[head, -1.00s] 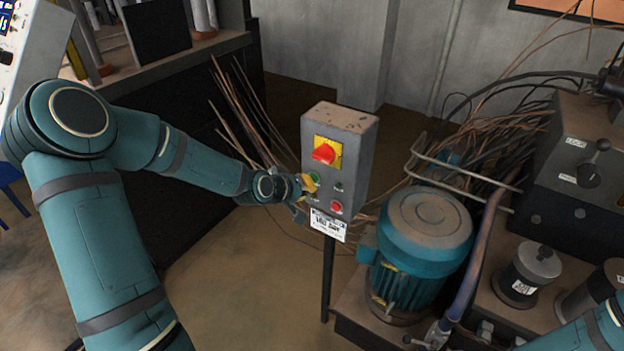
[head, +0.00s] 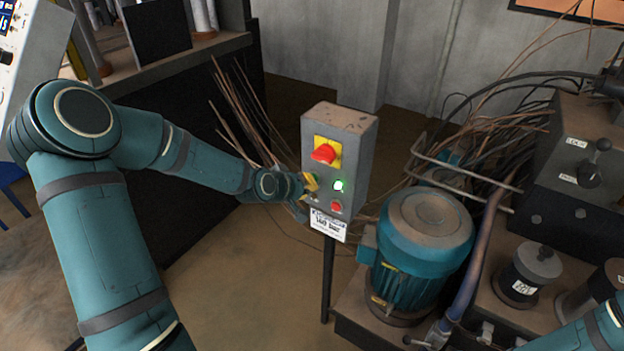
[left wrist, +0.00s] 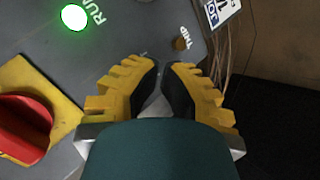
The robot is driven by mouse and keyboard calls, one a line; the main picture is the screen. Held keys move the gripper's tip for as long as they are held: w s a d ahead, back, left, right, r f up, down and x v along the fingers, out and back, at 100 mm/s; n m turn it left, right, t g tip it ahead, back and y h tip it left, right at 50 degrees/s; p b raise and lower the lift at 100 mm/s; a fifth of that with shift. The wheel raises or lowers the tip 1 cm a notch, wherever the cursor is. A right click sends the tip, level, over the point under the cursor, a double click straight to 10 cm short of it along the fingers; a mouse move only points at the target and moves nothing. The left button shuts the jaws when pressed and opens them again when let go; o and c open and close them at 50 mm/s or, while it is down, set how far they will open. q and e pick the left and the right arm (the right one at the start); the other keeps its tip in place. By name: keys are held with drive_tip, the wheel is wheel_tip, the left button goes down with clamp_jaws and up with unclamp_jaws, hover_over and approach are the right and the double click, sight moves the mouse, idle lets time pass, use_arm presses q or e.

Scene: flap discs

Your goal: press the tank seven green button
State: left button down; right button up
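A grey control box (head: 358,160) stands on a post in the head view. It carries a red rotary switch (head: 324,153) on a yellow plate, a brightly lit green lamp (head: 340,186) and a red button (head: 336,206). My left gripper (head: 313,183) is at the box's front face, left of the lamp. In the left wrist view its yellow fingers (left wrist: 161,68) converge, tips almost together, with nothing held. The lit lamp (left wrist: 75,17) is labelled RUN there.
A white label plate (head: 328,225) hangs under the box. A teal motor (head: 423,240) stands right of it, with pipes and a dark machine (head: 580,160) beyond. Loose copper rods (head: 243,110) stick up behind. A dark bench (head: 190,95) stands at the left.

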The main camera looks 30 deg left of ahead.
use_arm(q)
drive_tip(key=shift+s+a+p, duration=0.1)
drive_tip(key=shift+s+p, duration=0.4)
drive_tip(key=shift+s, duration=0.35)
drive_tip(key=s+p, duration=0.3)
drive_tip(key=s, duration=0.2)
drive_tip(key=shift+a, duration=0.2)
idle(0.7)
